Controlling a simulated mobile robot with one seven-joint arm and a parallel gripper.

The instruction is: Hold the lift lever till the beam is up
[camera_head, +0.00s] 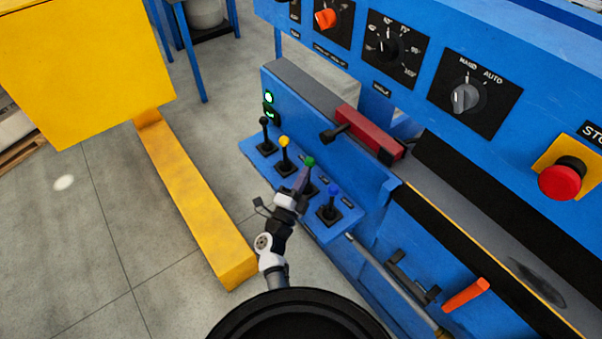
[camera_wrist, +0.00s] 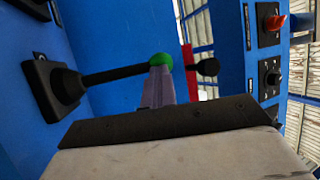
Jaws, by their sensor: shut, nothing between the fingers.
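I cannot read which one is the lift lever. My gripper (camera_head: 302,180) is at the green-knobbed lever, its fingers shut and empty. In the wrist view the fingertips (camera_wrist: 158,82) overlap the lower edge of the green knob (camera_wrist: 160,61); I cannot tell whether they touch. That lever's dark shaft (camera_wrist: 112,74) runs to its black base. A red bar with a black handle (camera_head: 368,131), perhaps the beam, lies above the levers.
The blue panel above carries dials (camera_head: 467,97) and a red stop button (camera_head: 561,180) on yellow. Two green lights (camera_head: 268,97) glow left of the levers. An orange handle (camera_head: 466,295) is at lower right. A yellow frame (camera_head: 195,200) stands left, with bare floor (camera_head: 110,200) beyond it.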

